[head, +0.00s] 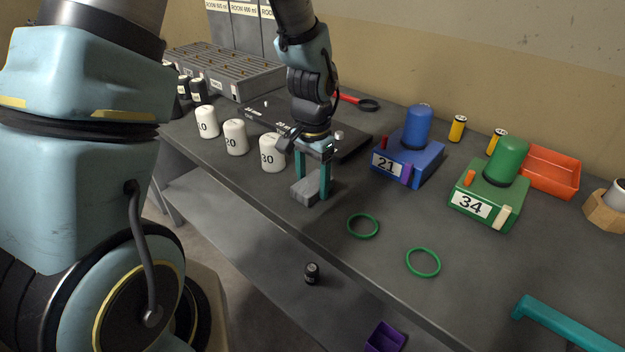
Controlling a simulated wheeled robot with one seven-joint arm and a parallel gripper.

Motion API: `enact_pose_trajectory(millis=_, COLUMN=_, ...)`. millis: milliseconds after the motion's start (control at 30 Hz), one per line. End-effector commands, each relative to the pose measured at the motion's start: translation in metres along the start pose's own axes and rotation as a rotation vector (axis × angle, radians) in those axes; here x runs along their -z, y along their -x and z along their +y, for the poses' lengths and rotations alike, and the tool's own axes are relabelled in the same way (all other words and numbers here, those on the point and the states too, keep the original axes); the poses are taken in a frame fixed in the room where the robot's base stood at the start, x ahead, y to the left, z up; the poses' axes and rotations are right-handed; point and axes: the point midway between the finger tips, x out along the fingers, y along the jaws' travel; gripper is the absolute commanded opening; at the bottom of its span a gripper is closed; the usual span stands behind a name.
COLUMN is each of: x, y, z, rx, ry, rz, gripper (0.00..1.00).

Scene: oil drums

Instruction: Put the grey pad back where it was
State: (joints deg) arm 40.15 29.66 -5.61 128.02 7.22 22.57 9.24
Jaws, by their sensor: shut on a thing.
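The grey pad (304,191) is a small block low at the front edge of the bench (390,270), in the head view. My gripper (312,184) points down with its two teal fingers on either side of the pad and is shut on it. I cannot tell whether the pad touches the bench top or hangs just above it. The fingers hide part of the pad.
White cylinders marked 20 (235,138) and 30 (272,153) stand left of my gripper. A blue block marked 21 (408,163) and a green block marked 34 (488,200) stand right. Green rings (363,238) lie flat on the bench's front part. A dark slab lies behind my gripper.

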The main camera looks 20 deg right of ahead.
Motion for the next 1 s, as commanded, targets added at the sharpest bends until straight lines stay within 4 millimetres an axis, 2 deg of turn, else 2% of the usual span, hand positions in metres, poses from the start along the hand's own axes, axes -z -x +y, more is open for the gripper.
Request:
enact_pose_trajectory(millis=167, x=0.000, y=-0.005, z=0.000, rx=0.000, ry=0.000, rz=-0.001, gripper=0.07)
enact_pose_trajectory(millis=200, x=0.000, y=-0.003, z=0.000, rx=0.000, ry=0.000, rz=0.000, gripper=0.72)
enact_pose_trajectory(millis=400, x=0.000, y=-0.003, z=0.000, rx=0.000, ry=0.000, rz=0.000, gripper=0.94)
enact_pose_trajectory(millis=433, x=0.000, y=-0.003, z=0.000, rx=0.000, ry=0.000, rz=0.000, gripper=0.97)
enact_pose_trajectory(millis=667, x=0.000, y=-0.002, z=0.000, rx=0.000, ry=0.000, rz=0.000, gripper=0.97)
enact_pose_trajectory(millis=800, x=0.001, y=0.005, z=0.000, rx=0.001, ry=0.000, rz=0.003, gripper=0.97)
enact_pose_trajectory(millis=1000, x=0.001, y=0.037, z=-0.001, rx=0.002, ry=0.001, rz=0.007, gripper=0.97)
